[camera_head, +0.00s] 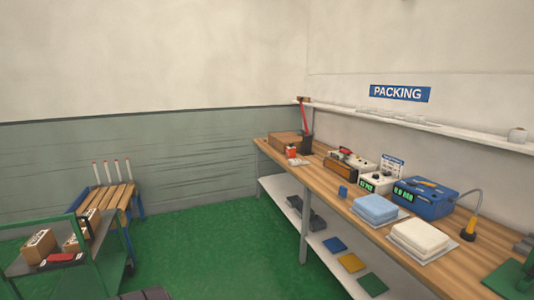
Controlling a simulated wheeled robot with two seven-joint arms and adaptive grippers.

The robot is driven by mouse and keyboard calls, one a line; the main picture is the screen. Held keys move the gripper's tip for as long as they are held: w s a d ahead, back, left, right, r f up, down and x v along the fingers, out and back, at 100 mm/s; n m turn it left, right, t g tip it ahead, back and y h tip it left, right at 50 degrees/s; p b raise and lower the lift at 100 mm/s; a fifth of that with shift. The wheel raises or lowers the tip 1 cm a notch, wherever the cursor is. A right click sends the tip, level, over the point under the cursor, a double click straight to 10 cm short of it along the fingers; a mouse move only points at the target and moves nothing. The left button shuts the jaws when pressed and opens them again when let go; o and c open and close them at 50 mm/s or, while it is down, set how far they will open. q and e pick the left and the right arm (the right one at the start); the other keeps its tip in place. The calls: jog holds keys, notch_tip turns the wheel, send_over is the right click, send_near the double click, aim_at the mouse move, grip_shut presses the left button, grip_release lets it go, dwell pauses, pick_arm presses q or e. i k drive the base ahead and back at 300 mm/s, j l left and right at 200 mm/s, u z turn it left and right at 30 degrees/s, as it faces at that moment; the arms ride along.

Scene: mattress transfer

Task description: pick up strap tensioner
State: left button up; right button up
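No object is clearly identifiable as the strap tensioner at this size. One candidate is an upright tool with a long red handle (304,112) and a dark lower part, standing near the far end of the packing bench (345,182). Another is a small flat red and black object (62,258) lying on the green cart (30,268) at the lower left, in front of cardboard boxes. Neither of my grippers is in view, and nothing is seen held.
The bench carries a blue device (424,197), a folded blue pad (375,208) and a white pad (420,235). A lower shelf (325,240) holds coloured flat pieces. A wooden-slatted stand (112,198) is behind the cart. Green floor (215,250) is clear between cart and bench.

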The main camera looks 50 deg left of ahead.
aim_at(290, 152)
jog(key=u, duration=1.45)
jog(key=i+j+u, duration=0.15)
jog(key=i+u, duration=0.3)
jog(key=i, duration=1.5)
jog(key=i+z, duration=0.15)
jog(key=i, duration=0.25)
jog(key=i+j+z, duration=0.15)
jog(key=i, duration=0.25)
jog(key=i+j+z, duration=0.15)
jog(key=i+z, duration=0.3)
jog(key=i+j+z, duration=0.4)
jog(key=k+l, duration=0.1)
